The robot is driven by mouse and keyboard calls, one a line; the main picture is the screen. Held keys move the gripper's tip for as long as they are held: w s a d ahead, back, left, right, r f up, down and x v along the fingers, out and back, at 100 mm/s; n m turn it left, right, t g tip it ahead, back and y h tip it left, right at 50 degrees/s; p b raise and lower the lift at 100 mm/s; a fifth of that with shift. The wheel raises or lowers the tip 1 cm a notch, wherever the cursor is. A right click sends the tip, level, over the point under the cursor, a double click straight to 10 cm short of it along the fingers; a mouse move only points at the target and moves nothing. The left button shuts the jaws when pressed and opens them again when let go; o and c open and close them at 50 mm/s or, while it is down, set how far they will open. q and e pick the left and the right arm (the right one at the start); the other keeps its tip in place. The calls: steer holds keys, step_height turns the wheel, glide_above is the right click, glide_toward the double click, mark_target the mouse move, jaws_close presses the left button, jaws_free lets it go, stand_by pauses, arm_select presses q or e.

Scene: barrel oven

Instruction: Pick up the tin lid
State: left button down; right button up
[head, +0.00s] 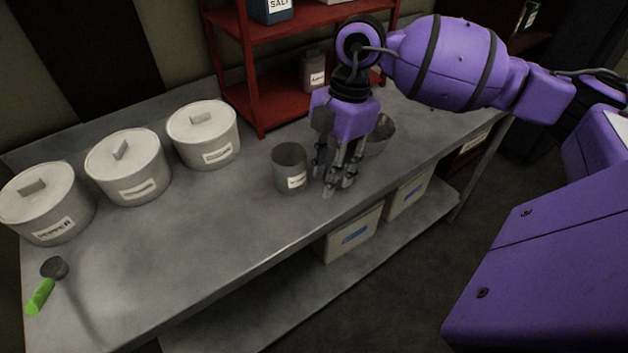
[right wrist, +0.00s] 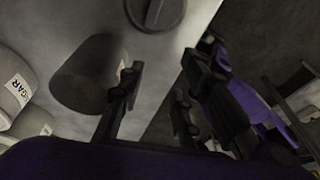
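The tin lid (right wrist: 155,12) looks like a grey disc with a raised bar on top, cut off by the upper edge of the right wrist view. I cannot pick it out clearly in the head view. An open, lidless tin (head: 290,168) stands on the table; it also shows in the right wrist view (right wrist: 85,78). My right gripper (head: 338,188) points down just right of this tin. Its fingers are apart with nothing visible between them, as the right wrist view shows (right wrist: 152,112). The lid lies beyond the fingertips there. My left gripper is not in view.
Three lidded tins (head: 128,168) stand at the left of the metal table (head: 200,250). A scoop with a green handle (head: 40,296) lies front left. A round bowl-like item (head: 382,132) is partly hidden behind my right gripper. A red shelf (head: 265,100) stands behind.

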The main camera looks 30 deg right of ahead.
steer(key=w+d+r+m+h, duration=0.2)
steer(key=w+d+r, duration=0.1)
steer(key=d, duration=0.2)
steer(key=shift+t, duration=0.4)
step_height(320, 180, down, 7)
steer(key=shift+a+f, duration=0.1)
steer(key=shift+f, duration=0.1)
jaws_close()
